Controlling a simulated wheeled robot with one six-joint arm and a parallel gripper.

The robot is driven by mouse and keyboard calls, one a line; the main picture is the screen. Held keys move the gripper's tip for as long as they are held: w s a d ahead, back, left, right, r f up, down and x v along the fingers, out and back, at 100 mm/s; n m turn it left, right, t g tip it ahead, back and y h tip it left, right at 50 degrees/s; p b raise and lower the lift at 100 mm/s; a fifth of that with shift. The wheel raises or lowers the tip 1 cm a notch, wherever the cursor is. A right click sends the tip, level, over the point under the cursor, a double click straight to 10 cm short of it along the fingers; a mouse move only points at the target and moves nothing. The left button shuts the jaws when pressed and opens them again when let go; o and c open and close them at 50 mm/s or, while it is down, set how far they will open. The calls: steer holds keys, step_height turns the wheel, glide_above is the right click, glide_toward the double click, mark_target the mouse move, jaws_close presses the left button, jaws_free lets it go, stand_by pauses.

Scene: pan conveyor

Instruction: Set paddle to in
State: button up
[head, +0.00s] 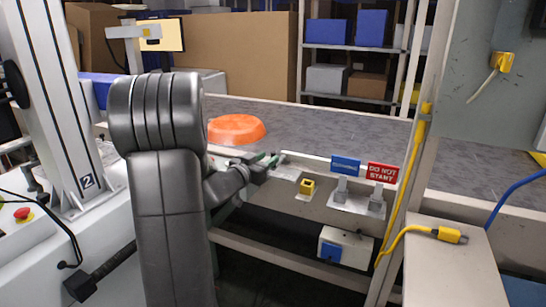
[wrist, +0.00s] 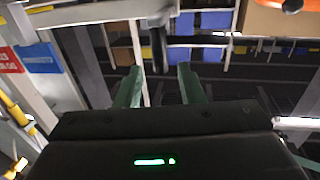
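A dark stick-like piece, perhaps the paddle (wrist: 158,48), hangs from a grey metal hub in the wrist view. I cannot tell its setting. My gripper (wrist: 161,68) has two green fingers spread apart, one on each side of the dark piece's end in the picture. I cannot tell whether they touch it. In the head view my gripper (head: 269,160) is at the conveyor's (head: 330,135) front rail, partly hidden by my arm. An orange pan (head: 236,128) lies on the belt behind it; an orange edge (wrist: 292,5) shows in the wrist view.
A blue sign (head: 345,165) and a red "DO NOT START" sign (head: 382,173) stand on the rail to the right, above metal brackets. A yellow block (head: 307,186) sits on the rail's front. A pale post (head: 405,185) with a yellow cable stands further right.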

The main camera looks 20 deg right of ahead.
mark_target(272, 155)
steer(key=shift+x, duration=2.05)
jaws_close()
